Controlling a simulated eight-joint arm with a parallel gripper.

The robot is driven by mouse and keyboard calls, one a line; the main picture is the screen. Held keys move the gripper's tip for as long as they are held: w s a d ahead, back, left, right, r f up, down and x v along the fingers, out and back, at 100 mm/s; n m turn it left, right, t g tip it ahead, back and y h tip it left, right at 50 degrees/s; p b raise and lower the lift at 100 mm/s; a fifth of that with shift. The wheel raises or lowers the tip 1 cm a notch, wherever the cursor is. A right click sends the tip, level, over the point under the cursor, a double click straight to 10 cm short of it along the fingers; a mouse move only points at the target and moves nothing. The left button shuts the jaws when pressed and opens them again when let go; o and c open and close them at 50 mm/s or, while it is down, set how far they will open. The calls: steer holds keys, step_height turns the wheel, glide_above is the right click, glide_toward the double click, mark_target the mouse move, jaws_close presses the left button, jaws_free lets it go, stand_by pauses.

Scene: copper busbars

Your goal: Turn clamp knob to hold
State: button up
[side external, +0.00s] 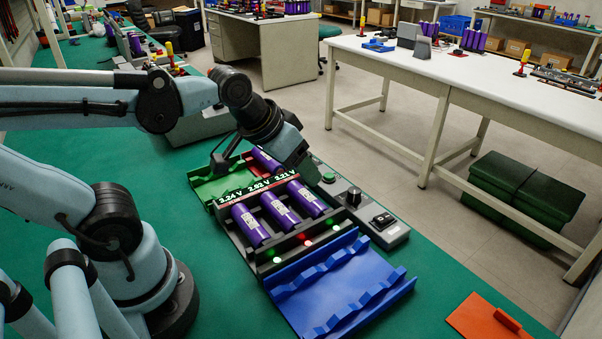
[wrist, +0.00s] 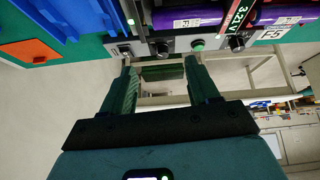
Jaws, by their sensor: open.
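A grey control panel (side external: 393,236) runs along the right side of the battery tester. It carries a black knob (side external: 354,196), a green button (side external: 329,178) and a black rocker switch (side external: 382,219). The wrist view shows this knob (wrist: 162,49) near the gap between my fingers, and a second black knob (wrist: 237,43) to the right beyond the green button (wrist: 198,45). I cannot tell which is the clamp knob. My gripper (wrist: 160,66) is open and empty, its fingers apart from both knobs. In the side view it is over the panel's far end, hiding part of it.
A blue ribbed tray (side external: 376,293) is nearer, a green tray (side external: 207,189) behind. An orange plate (side external: 478,318) lies right. Green mat between is clear.

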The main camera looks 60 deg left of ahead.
steer(key=w+r+n+g, duration=0.3)
steer(key=w+n, duration=0.2)
steer(key=w, duration=0.3)
steer(key=n+g, duration=0.4)
steer(key=n, duration=0.1)
glide_toward(355, 190)
step_height(355, 190, down, 9)
steer(key=shift+s+r, duration=0.15)
steer(key=c, duration=1)
steer(key=shift+c, duration=0.2)
